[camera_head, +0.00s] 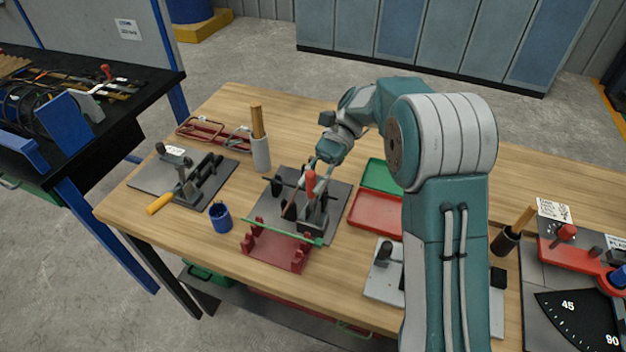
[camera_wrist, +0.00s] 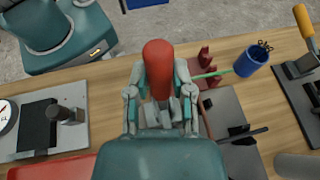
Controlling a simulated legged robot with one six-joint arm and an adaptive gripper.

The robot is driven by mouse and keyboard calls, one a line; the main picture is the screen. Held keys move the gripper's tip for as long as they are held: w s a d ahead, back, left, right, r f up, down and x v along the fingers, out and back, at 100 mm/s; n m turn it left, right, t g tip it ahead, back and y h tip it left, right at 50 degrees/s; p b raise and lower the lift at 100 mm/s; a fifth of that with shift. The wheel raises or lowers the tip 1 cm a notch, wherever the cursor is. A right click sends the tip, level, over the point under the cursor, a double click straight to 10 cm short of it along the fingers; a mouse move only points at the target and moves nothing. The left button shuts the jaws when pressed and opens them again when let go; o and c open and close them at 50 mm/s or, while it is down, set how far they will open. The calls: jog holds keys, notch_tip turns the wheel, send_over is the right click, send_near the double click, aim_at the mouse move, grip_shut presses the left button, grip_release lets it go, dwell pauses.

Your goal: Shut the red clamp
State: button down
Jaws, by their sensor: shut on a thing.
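The red clamp handle (camera_head: 311,184) stands upright on a dark clamp body (camera_head: 314,217) fixed to a dark grey plate (camera_head: 338,192) in the middle of the bench. My gripper (camera_head: 318,172) reaches it from behind. In the wrist view my gripper (camera_wrist: 160,98) has a finger on each side of the red handle (camera_wrist: 158,68) and is shut on it. The handle's rounded top sticks out past the fingertips. The lower part of the clamp is mostly hidden behind the gripper in the wrist view.
A red rack (camera_head: 277,248) with a green rod (camera_head: 288,232) stands in front of the plate. A blue cup (camera_head: 220,217) is at left, beside a yellow-handled clamp (camera_head: 160,203). Red (camera_head: 375,212) and green (camera_head: 380,176) trays lie at right. A grey holder (camera_head: 261,153) stands behind left.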

jog(key=shift+c, duration=2.4)
grip_release()
jog(key=shift+f, duration=0.1)
jog(key=shift+a, duration=0.1)
